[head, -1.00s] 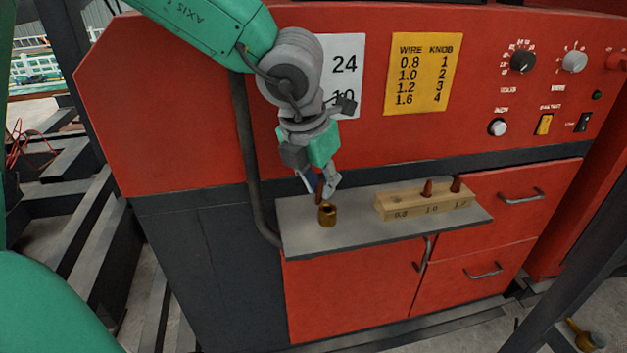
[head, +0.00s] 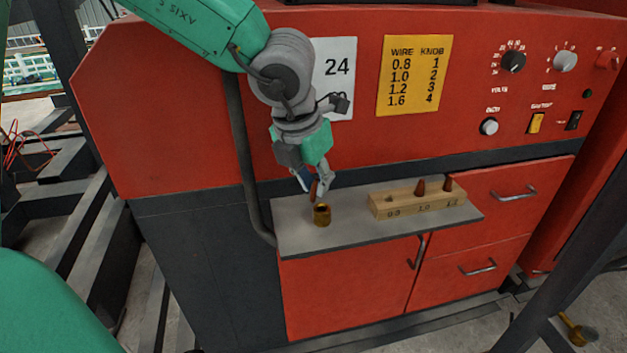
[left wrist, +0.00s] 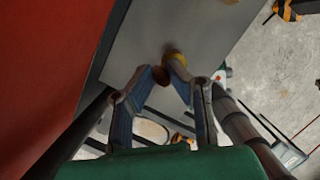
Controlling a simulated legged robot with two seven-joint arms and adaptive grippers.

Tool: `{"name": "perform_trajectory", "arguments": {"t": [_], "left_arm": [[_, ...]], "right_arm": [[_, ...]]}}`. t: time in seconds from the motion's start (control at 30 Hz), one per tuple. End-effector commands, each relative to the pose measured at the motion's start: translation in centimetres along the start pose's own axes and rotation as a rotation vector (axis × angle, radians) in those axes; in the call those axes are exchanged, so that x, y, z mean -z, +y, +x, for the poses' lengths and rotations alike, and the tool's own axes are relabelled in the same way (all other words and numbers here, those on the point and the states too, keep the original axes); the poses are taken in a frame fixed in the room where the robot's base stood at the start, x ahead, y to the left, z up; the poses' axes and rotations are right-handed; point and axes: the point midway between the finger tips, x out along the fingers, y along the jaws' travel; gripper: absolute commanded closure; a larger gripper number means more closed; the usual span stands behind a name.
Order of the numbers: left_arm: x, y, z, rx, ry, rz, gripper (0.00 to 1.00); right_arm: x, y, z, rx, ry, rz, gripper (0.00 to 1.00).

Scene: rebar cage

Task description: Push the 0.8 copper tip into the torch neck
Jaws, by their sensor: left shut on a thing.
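My left gripper (head: 315,193) points down over the shelf and is shut on a copper tip (head: 313,190). The tip is slightly tilted, with its lower end close to the mouth of the brass torch neck (head: 321,216), which stands upright on the shelf. I cannot tell if they touch. In the left wrist view, the copper tip (left wrist: 160,75) shows between the fingers (left wrist: 169,72), and the yellowish neck (left wrist: 174,57) is just beyond, partly hidden by a finger. My right gripper is not in view.
A wooden holder (head: 392,210) on the grey shelf (head: 350,232) has an empty 0.8 place and tips standing at the other two. The red machine front (head: 210,100) rises close behind my gripper. The shelf's front strip is clear.

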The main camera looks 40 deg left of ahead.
Motion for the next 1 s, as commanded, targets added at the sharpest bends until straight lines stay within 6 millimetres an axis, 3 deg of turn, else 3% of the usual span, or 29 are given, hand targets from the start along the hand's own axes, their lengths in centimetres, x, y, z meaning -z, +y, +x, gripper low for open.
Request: {"name": "perform_trajectory", "arguments": {"t": [0.6, 1.0], "left_arm": [[0.0, -1.5, 0.0, 0.194, -0.007, -0.057, 1.00], [0.0, -1.6, 0.0, 0.209, -0.008, -0.061, 1.00]], "right_arm": [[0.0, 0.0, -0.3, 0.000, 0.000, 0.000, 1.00], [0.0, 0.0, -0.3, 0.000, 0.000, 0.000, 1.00]]}}
